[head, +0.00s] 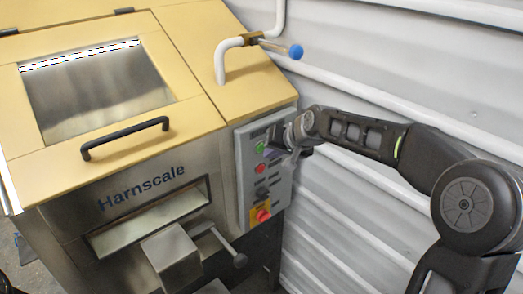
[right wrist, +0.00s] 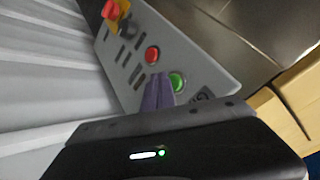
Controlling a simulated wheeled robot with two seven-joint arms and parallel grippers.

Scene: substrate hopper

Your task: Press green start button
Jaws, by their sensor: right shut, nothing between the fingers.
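The green start button (head: 261,148) is at the top of a grey control panel (head: 243,180) on the machine's right front. It also shows in the right wrist view (right wrist: 178,82), just right of my fingertips. My right gripper (head: 274,153) is at the panel's upper part, close beside the green button. In the right wrist view its purple-grey fingers (right wrist: 158,92) are together and empty, and they cover part of the button's edge. I cannot tell whether they touch the button or panel.
Below the green button are a red button (head: 260,169), a black knob (head: 262,193) and a red emergency stop on yellow (head: 263,215). The hopper's lid has a black handle (head: 125,138). A blue-ended valve lever (head: 295,52) is above. A corrugated wall (head: 350,60) runs along the right.

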